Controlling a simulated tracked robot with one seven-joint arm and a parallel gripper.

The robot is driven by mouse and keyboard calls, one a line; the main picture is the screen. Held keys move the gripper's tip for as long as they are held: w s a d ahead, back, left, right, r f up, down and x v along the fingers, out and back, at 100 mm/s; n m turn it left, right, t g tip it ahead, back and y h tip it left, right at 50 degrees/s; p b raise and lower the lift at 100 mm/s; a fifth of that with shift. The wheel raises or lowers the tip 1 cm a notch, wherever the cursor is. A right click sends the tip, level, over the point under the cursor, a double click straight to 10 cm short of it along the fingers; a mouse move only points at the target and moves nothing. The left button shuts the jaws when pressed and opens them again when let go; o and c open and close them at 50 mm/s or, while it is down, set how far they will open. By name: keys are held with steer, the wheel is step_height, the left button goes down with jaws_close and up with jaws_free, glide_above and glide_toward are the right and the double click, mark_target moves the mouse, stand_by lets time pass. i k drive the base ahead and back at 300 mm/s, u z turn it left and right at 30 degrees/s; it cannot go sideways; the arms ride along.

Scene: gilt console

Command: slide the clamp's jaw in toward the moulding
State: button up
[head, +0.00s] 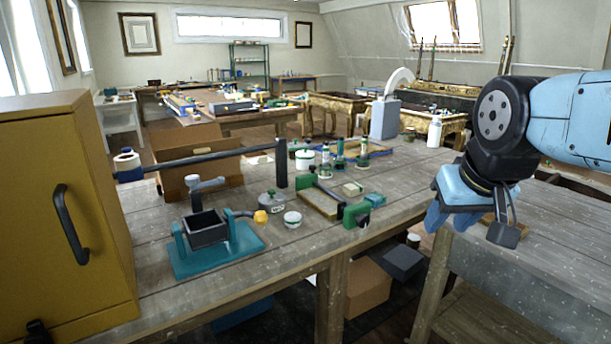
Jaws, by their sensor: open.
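A clamp with green jaws lies on the near workbench, right of centre. Its near jaw (357,214) is a green block, and its other green jaw (306,180) is farther back, with a thin dark bar between them. A flat, gold-brown strip, apparently the moulding (319,203), lies along the clamp's left side. I cannot tell whether the near jaw touches it. My gripper (441,217), with pale blue fingers, is open and hangs to the right of the clamp, apart from it. Its fingertips are partly hidden, and I see nothing held.
A teal vise-like fixture (216,249), a grey-green pot (271,202) and a white round tin (292,219) stand left of the clamp. A yellow cabinet (100,200) fills the left side. Bottles stand behind the clamp. The bench's right end (540,235) is mostly bare.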

mark_target(303, 181)
steer(key=u, duration=0.1)
steer(key=k, duration=0.5)
steer(key=u, duration=1.65)
steer(key=i, duration=1)
steer(key=z, duration=1.85)
steer(key=i, duration=0.75)
steer(key=z, duration=0.05)
